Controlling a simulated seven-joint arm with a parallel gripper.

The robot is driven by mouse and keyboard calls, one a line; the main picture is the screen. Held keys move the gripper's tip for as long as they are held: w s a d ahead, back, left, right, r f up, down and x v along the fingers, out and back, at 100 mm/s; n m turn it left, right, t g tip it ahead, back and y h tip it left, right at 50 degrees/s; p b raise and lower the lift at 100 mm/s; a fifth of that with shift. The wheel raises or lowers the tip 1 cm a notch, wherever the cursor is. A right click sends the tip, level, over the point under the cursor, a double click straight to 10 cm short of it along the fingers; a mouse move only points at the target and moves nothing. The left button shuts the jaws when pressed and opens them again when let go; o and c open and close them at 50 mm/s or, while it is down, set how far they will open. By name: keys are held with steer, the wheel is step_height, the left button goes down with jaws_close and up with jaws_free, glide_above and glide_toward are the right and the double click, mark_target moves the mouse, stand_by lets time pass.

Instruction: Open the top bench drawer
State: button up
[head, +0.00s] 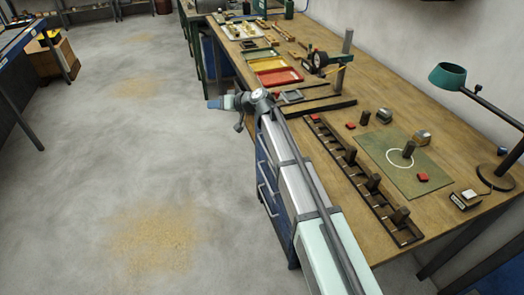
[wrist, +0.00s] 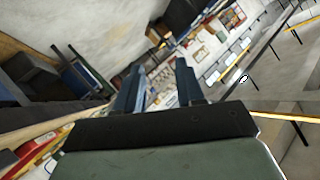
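A blue drawer cabinet (head: 273,200) stands under the near part of the wooden bench, with pale bar handles (head: 266,190) on its floor-side face. The drawer fronts look closed, but my arm crosses in front of part of the cabinet and I cannot clearly make out the top drawer. My gripper (head: 212,103) is out past the bench's left edge, above the floor and beyond the cabinet, apart from the handles. In the wrist view its two dark blue fingers (wrist: 158,88) stand apart with nothing between them. No drawer shows clearly there.
The bench top (head: 330,115) holds a long dark rack (head: 362,180), a green mat (head: 385,160), red and yellow trays (head: 278,76), a dial gauge stand (head: 320,60) and a green lamp (head: 448,76). The grey floor (head: 130,130) left of the bench is open.

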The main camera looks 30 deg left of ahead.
steer(key=s+a+f+n+g+h, duration=0.3)
steer(key=s+a+f+n, duration=0.55)
steer(key=s+a, duration=0.4)
steer(key=s+d+f+t+h, duration=0.1)
steer(key=s+d+f+h, duration=0.15)
steer(key=f, duration=0.35)
steer(key=s+d+f+t+h, duration=0.1)
steer(key=d+f+h, duration=0.2)
steer(key=f, duration=0.3)
steer(key=w+d+f+m+t+h, duration=0.2)
steer(key=w+d+f+t+h, duration=0.25)
steer(key=d, duration=0.35)
steer(key=w+d+r+m+t+h, duration=0.45)
steer(key=d+r+t+h, duration=0.2)
steer(key=d+t, duration=0.3)
steer(key=r+x, duration=0.1)
steer(key=x, duration=1.2)
steer(key=shift+w+a+t, duration=0.2)
steer(key=shift+w+t, duration=0.1)
steer(key=shift+w, duration=0.05)
steer(key=shift+c, duration=0.2)
jaws_close()
